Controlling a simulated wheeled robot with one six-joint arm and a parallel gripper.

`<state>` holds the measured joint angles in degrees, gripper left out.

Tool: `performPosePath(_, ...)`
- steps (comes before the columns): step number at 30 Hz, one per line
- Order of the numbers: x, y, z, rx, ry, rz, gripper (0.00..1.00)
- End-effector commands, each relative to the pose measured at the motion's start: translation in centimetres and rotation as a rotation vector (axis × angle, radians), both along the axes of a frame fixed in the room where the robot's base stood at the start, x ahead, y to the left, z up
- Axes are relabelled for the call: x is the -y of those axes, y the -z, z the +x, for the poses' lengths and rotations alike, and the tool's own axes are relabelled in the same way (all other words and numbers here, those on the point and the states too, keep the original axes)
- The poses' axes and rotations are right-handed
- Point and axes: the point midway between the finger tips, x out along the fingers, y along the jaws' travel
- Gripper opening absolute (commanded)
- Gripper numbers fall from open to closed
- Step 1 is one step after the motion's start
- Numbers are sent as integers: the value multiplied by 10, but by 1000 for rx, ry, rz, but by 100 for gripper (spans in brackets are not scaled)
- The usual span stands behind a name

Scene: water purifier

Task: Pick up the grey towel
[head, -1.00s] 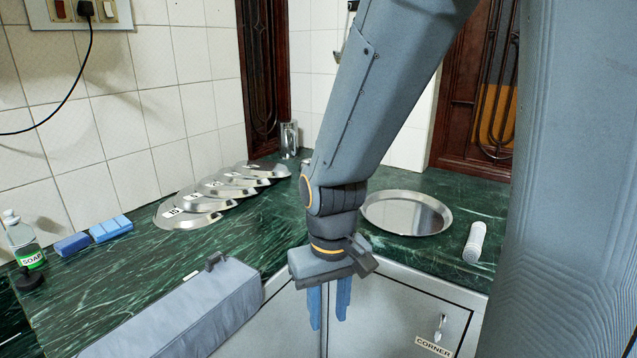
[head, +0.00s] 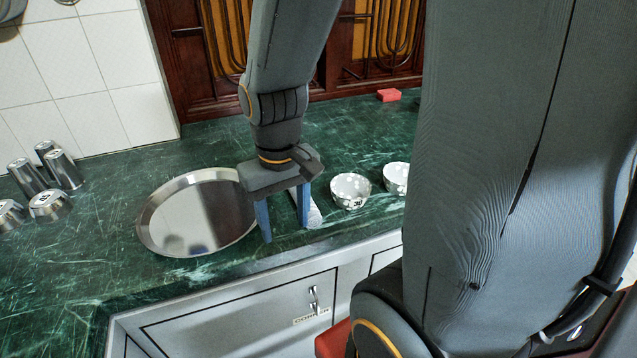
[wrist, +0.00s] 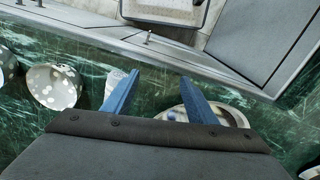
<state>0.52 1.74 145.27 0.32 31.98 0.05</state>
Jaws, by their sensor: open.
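My gripper (head: 285,230) is open and points down beside the steel tray, near the counter's front edge. Its two blue fingers also show in the wrist view (wrist: 160,76), with nothing between them. A small pale grey-white item (head: 314,215) lies on the counter just right of the fingers and is partly hidden by one. It also shows beside the left finger in the wrist view (wrist: 113,82). It looks long and narrow, but I cannot tell whether it is the grey towel. No other thing in the current views is clearly a grey towel.
A round steel tray (head: 196,218) lies left of my gripper. Two spotted bowls (head: 350,191) stand to the right. Several steel cups (head: 63,168) stand at far left, and a red block (head: 389,95) lies behind. The green counter (head: 95,270) is clear at front left.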

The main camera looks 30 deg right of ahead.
Motion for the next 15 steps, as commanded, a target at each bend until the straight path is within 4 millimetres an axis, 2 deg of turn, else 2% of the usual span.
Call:
performPosePath(4, 15, -18, 35, -7, 32, 0, 52)
performPosePath(9, 56, -34, 84, -13, 116, -1, 52)
performPosePath(15, 93, -39, 118, -19, 177, -1, 52)
